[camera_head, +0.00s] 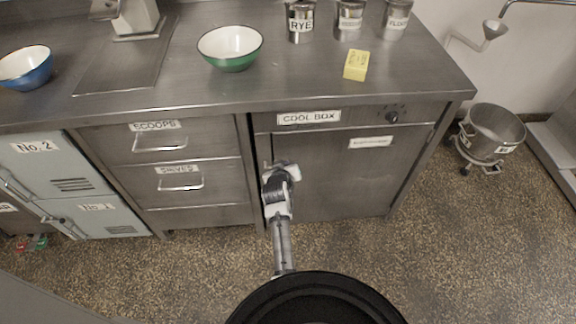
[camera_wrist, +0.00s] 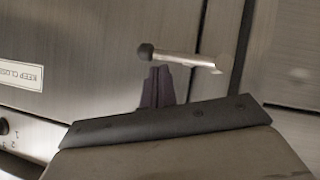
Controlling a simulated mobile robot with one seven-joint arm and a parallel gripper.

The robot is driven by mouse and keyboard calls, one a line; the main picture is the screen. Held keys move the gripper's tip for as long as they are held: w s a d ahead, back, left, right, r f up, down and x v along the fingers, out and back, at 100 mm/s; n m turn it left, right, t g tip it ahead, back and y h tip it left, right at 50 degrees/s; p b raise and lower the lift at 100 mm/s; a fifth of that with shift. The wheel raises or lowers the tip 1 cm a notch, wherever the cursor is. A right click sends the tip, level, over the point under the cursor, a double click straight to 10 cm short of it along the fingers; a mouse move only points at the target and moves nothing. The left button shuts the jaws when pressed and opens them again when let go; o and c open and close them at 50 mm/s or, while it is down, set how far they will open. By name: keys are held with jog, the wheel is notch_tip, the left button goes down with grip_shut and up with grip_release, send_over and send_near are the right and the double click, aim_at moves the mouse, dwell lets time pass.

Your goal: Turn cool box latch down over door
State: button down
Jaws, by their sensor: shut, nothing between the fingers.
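The cool box door (camera_head: 345,180) is a steel panel under the "COOL BOX" label and looks shut. In the wrist view, the door (camera_wrist: 90,40) fills the upper left. The latch (camera_wrist: 185,59) is a pale metal bar with a dark ball knob at its left end. Its pivot is on the frame right of the door's edge, and the bar lies across that edge, knob over the door. My gripper (camera_wrist: 158,73) is shut and empty, its dark fingertips just below the bar near the knob in the picture. I cannot tell whether they touch it. In the head view my gripper (camera_head: 277,166) hides the latch.
A control knob (camera_head: 392,117) is on the panel above the door. Drawers with handles (camera_head: 180,183) stand to the left. The floor before the door is clear around my arm.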

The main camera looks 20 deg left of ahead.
jog(key=shift+d+f, duration=0.15)
jog(key=shift+f, duration=0.15)
dwell(0.5)
